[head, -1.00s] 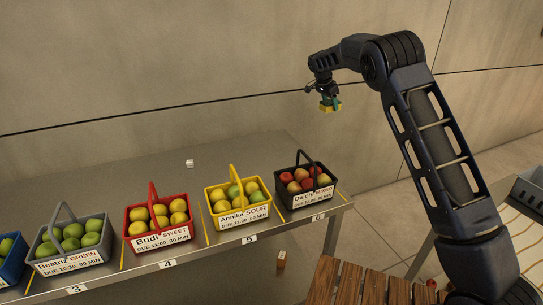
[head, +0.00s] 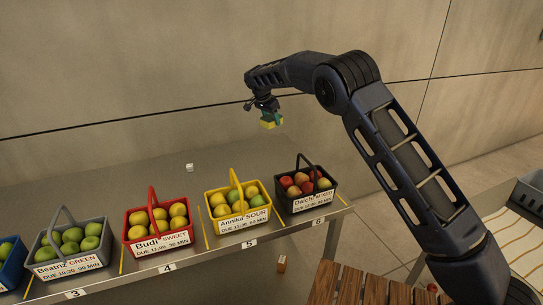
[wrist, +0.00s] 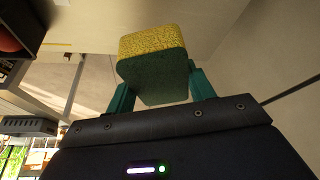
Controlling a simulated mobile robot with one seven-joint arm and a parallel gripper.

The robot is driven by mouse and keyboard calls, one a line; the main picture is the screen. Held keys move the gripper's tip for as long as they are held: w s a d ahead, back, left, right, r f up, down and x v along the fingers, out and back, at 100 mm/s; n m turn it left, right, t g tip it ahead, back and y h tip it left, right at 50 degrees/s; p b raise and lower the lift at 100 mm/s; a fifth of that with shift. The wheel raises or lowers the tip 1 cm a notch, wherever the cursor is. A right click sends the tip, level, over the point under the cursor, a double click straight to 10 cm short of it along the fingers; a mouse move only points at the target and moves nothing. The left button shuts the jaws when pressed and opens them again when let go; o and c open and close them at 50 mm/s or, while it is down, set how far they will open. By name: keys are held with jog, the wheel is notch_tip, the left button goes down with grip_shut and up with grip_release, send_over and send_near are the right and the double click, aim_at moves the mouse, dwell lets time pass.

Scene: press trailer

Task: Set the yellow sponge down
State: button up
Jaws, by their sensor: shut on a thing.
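The yellow sponge (head: 268,125) is in my gripper, in the air in front of the wall and above the back of the steel shelf (head: 110,184). The wrist view shows the sponge (wrist: 152,42) with a yellow face and a dark green side. It sits between the two teal fingers of my gripper (wrist: 160,90), which is shut on it. In the head view my gripper (head: 270,119) points down. The sponge is clear of the shelf surface.
Baskets of fruit stand along the shelf's front edge: grey (head: 73,258), red (head: 160,240), yellow (head: 238,221) and black (head: 306,203). The shelf behind the baskets is mostly clear. A slatted wooden surface (head: 350,287) is at the lower right.

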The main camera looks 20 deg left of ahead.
aim_at(274, 157)
notch_tip(274, 157, down, 18)
jog(key=shift+r, duration=0.25)
dwell(0.3)
jog(key=shift+f, duration=0.1)
jog(key=o, duration=0.9)
jog(key=v, duration=1.2)
